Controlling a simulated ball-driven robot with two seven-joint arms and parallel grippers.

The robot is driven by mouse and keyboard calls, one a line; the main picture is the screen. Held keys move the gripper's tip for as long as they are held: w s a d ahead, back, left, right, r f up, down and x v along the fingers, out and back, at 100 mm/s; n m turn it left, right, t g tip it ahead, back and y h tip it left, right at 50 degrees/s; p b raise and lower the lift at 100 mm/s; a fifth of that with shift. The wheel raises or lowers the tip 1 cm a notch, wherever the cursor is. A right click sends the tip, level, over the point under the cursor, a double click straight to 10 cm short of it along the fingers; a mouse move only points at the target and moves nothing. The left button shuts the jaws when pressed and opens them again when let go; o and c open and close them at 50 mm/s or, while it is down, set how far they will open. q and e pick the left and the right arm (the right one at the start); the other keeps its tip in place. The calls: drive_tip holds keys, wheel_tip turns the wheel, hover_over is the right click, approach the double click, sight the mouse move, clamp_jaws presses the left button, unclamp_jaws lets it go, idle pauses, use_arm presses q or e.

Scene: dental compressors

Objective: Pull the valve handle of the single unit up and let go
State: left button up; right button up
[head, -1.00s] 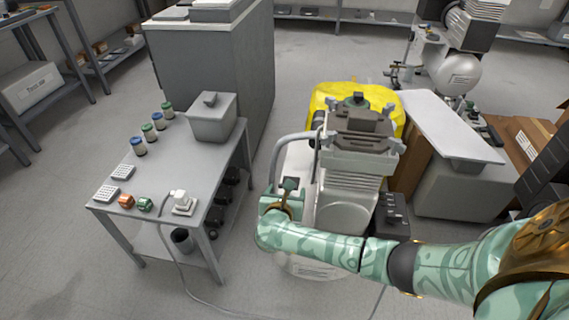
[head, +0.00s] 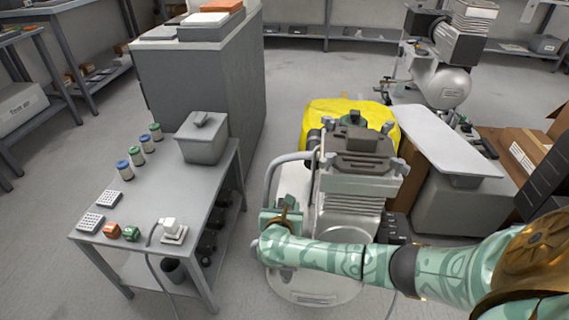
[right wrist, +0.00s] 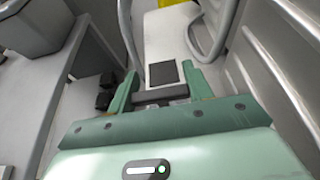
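The single unit (head: 352,185) is a compressor with a white tank and a ribbed grey pump head, standing right of the grey table in the head view. My right gripper (head: 283,210) is at the tank's left end, below the curved grey pipe (head: 283,167). In the right wrist view its two green fingers (right wrist: 163,78) stand apart, pointing at the white tank. I cannot make out the valve handle. My left gripper is not in view.
The grey table (head: 190,200) holds a lidded bin (head: 203,138), jars, trays and a white socket block (head: 172,232) with a cable. A yellow cover (head: 340,115) lies behind the pump. A white panel (head: 445,140) and a cardboard box (head: 525,155) are at right.

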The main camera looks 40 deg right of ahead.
drive_tip(key=shift+w+a+r, duration=0.1)
drive_tip(key=shift+a+r, duration=0.25)
drive_tip(key=shift+r, duration=0.25)
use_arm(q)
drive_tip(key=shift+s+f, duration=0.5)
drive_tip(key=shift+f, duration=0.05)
use_arm(e)
drive_tip(key=shift+d+r, duration=0.25)
drive_tip(key=o, duration=1.4)
drive_tip(key=shift+r, duration=0.1)
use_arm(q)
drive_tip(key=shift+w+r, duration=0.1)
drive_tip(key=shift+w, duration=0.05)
